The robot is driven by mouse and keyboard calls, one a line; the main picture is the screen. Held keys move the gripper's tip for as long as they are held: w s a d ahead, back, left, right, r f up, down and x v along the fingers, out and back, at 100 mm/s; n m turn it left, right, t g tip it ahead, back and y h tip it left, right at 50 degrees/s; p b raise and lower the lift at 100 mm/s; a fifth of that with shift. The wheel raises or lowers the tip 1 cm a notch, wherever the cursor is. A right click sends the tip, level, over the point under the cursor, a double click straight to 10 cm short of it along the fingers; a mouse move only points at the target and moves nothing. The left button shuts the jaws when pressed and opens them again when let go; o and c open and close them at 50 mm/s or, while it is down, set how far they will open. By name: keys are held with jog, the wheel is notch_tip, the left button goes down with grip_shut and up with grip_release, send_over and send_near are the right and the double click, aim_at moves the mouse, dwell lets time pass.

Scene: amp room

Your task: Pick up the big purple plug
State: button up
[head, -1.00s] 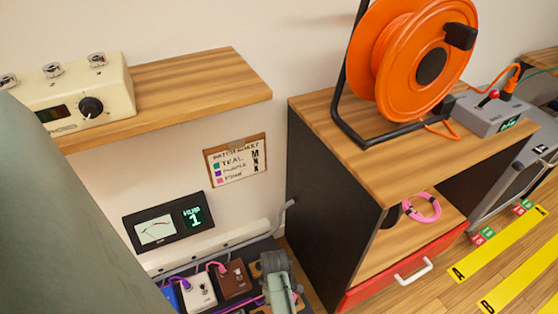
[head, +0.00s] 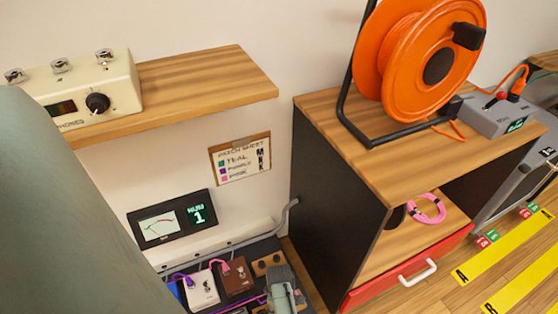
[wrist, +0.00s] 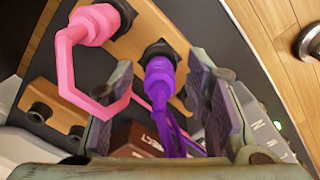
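The big purple plug (wrist: 160,82) sits in a black socket (wrist: 160,52) on a wooden block in the wrist view, its purple cable trailing toward my palm. My gripper (wrist: 163,76) is open, one finger on each side of the plug; a gap shows on the right, and contact on the left is unclear. In the head view my gripper (head: 282,292) is low over the pedalboard and hides the purple plug. A pink plug (wrist: 96,24) with a bent pink cable stands close by, the cable passing near my left finger.
The pedalboard (head: 262,250) holds white (head: 202,290) and brown (head: 238,277) pedals. A patch sheet (head: 240,160) and meter (head: 160,225) are on the wall. A wooden shelf (head: 205,85) overhangs at left. A dark-sided cabinet (head: 325,200) with an orange reel (head: 415,70) stands close right.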

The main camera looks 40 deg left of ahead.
grip_shut()
dwell(0.3)
jog(key=shift+r, duration=0.1)
